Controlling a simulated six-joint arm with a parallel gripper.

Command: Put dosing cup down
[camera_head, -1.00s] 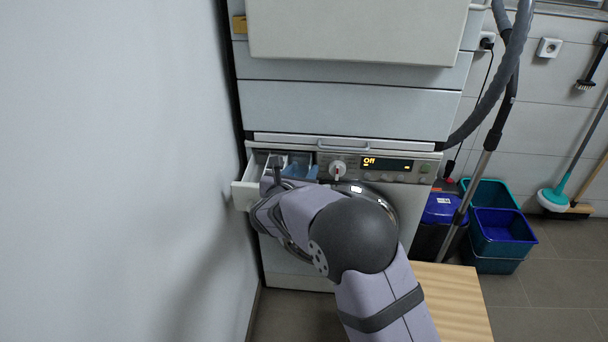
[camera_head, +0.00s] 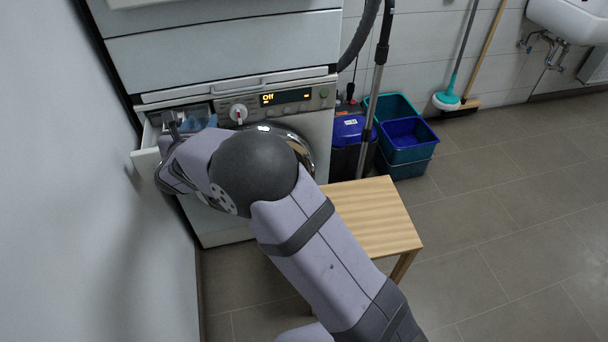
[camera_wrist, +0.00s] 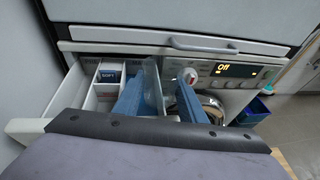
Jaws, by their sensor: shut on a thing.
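The detergent drawer (camera_head: 147,160) is pulled out at the washing machine's upper left. My gripper (camera_head: 173,126) reaches over it and is mostly hidden by my arm in the head view. In the wrist view my gripper (camera_wrist: 170,72) shows as two slanted blue-grey shapes rising over the drawer's right part, with a gap between them. A blue patch also shows at the drawer in the head view. Whether the cup touches the drawer cannot be told.
The drawer has a white compartment with a "SOFT" label (camera_wrist: 109,75). The control panel with knob (camera_head: 238,113) and "Off" display (camera_head: 286,97) is right of it. A wall stands close on the left. A wooden stool (camera_head: 375,215) and blue bins (camera_head: 408,140) stand to the right.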

